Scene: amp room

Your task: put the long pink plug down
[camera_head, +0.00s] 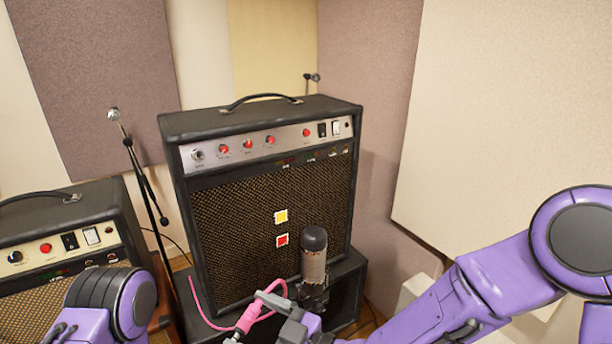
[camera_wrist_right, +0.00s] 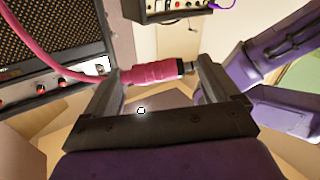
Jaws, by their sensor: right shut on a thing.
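The long pink plug (camera_head: 249,317) is at the bottom of the head view, with its pink cable (camera_head: 205,315) looping to the left. My right gripper (camera_head: 276,304) is shut on the plug and holds it in front of the large amp's base. In the right wrist view the pink plug (camera_wrist_right: 152,73) lies across between the two fingers of my right gripper (camera_wrist_right: 163,80), with its dark collar and metal tip to the right. The pink cable runs off to the upper left there. My left arm shows at the lower left of the head view, but its gripper is out of sight.
A large black amp (camera_head: 325,195) with red knobs stands on a black cabinet (camera_head: 345,290). A dark-topped microphone (camera_head: 314,260) stands close beside my right gripper. A smaller amp (camera_head: 60,235) and a thin microphone stand (camera_head: 150,205) are at the left.

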